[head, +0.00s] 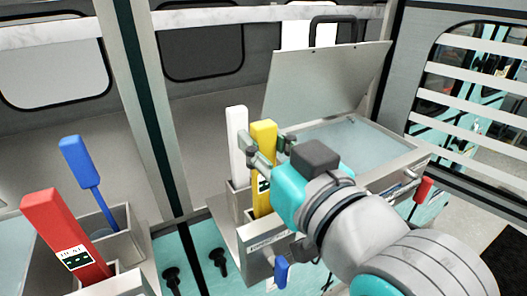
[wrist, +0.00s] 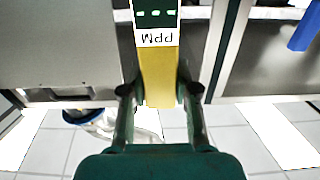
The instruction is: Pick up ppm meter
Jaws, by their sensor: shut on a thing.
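The ppm meter is a tall yellow bar with a dark display and a PPM label; it stands upright in the head view (head: 264,133), and the wrist view shows it between the fingers (wrist: 160,76). My gripper (head: 268,148) is shut on its upper part, one finger on each side (wrist: 160,92). The meter's lower part reaches down to the metal holder (head: 258,243). I cannot tell whether its lower end is still in the slot. My wrist hides part of the holder and what lies behind.
A white bar (head: 236,145) stands close to the left of the meter. A metal basin with a raised lid (head: 330,80) is behind my arm. A red meter (head: 55,230) and a blue-handled tool (head: 85,165) stand in holders at left. A red handle (head: 422,188) is at right.

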